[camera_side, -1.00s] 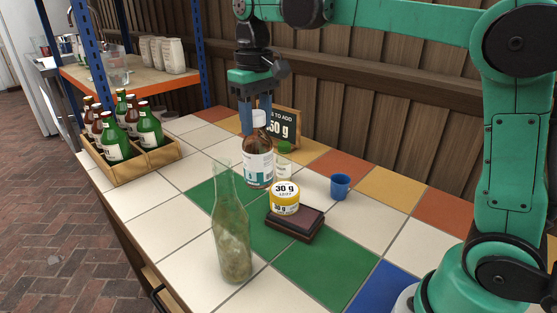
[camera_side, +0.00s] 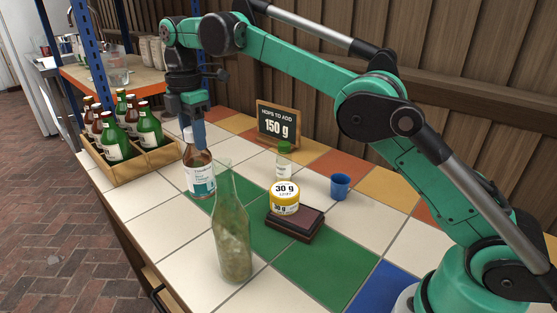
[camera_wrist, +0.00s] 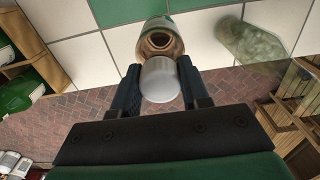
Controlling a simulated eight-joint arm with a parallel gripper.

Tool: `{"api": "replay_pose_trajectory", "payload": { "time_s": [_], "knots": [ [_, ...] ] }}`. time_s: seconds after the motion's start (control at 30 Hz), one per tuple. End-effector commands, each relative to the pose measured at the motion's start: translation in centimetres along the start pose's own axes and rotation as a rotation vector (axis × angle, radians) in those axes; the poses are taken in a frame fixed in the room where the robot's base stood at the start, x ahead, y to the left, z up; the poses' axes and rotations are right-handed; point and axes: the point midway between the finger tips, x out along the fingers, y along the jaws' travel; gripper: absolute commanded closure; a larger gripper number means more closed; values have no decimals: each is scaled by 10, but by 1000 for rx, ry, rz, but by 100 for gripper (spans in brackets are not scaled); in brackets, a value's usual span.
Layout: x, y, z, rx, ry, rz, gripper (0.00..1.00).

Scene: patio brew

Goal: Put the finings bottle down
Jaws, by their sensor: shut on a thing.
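The finings bottle (camera_side: 200,174) is brown with a white and teal label and a white cap. My gripper (camera_side: 193,132) is shut on its cap from above and holds it upright, near the right end of the wooden crate. In the wrist view the white cap (camera_wrist: 160,80) sits between the two fingers of my gripper (camera_wrist: 158,88), with the brown bottle's shoulder (camera_wrist: 158,42) beyond it. The bottle's base is close to the tiled table top (camera_side: 150,200); I cannot tell whether it touches.
A wooden crate (camera_side: 146,167) of several bottles stands at left. A clear greenish bottle (camera_side: 232,235) stands in front. A small green-capped bottle (camera_side: 283,165), blue cup (camera_side: 340,187) and 150 g sign (camera_side: 279,124) stand behind.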

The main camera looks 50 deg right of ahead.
Motion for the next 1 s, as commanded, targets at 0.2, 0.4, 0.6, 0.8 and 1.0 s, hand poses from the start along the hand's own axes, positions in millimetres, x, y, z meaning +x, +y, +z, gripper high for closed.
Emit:
{"api": "replay_pose_trajectory", "payload": {
  "time_s": [0.2,0.4,0.6,0.8,1.0],
  "knots": [
    [18,0,0,-11,0,0,100],
    [42,0,0,-9,0,0,100],
    [59,0,0,-7,0,0,100],
    [66,0,0,-7,0,1,100],
    [66,0,0,-7,0,0,100]
  ]
}}
